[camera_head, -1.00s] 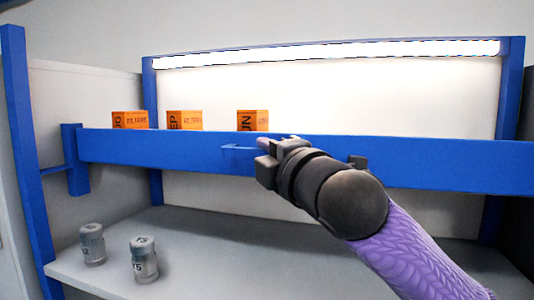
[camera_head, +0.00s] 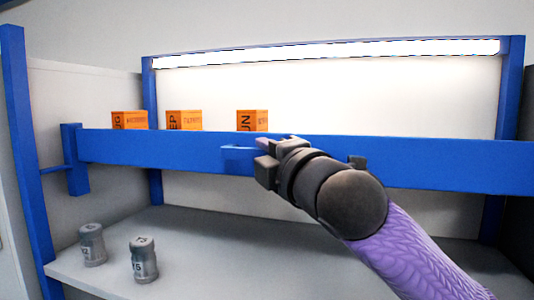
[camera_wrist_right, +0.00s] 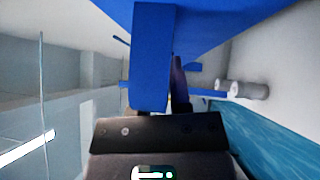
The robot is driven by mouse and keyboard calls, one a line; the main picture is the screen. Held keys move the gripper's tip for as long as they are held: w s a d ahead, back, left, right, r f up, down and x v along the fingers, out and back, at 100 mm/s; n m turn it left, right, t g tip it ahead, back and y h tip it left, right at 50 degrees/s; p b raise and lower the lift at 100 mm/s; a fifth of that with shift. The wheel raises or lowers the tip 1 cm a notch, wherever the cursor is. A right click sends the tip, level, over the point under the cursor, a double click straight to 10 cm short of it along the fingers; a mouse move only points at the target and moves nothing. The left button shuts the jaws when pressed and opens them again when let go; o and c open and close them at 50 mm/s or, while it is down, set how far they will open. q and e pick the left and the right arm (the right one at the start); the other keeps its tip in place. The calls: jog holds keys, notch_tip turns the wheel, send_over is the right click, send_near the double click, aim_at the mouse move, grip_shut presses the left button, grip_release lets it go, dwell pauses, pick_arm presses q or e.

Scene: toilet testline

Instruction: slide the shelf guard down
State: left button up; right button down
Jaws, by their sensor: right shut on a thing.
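The shelf guard (camera_head: 430,163) is a long blue bar across the front of the upper shelf, raised along the shelf edge. A small blue handle (camera_head: 236,154) juts from its front near the middle. My right gripper (camera_head: 262,154) is at this handle, shut on it; the fingertips are partly hidden by the gripper's own body. In the right wrist view a blue piece of the guard (camera_wrist_right: 152,60) rises close in front of the gripper (camera_wrist_right: 176,92). My left gripper is not in view.
Three orange boxes (camera_head: 129,120) stand on the upper shelf behind the guard. Two grey lidded jars (camera_head: 144,262) stand on the lower shelf (camera_head: 205,245) at the left. Blue posts (camera_head: 22,130) frame the shelving. The middle of the lower shelf is clear.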

jog(key=shift+a+f, duration=0.1)
notch_tip(320, 180, down, 6)
jog(key=b, duration=0.3)
jog(key=shift+f+b, duration=0.15)
jog(key=shift+b, duration=0.25)
jog(key=c, duration=0.9)
grip_release()
jog(key=o, duration=0.3)
jog(key=shift+s+a, duration=0.2)
jog(key=shift+a, duration=0.05)
jog(key=shift+w+d, duration=0.1)
jog(key=shift+d, duration=0.05)
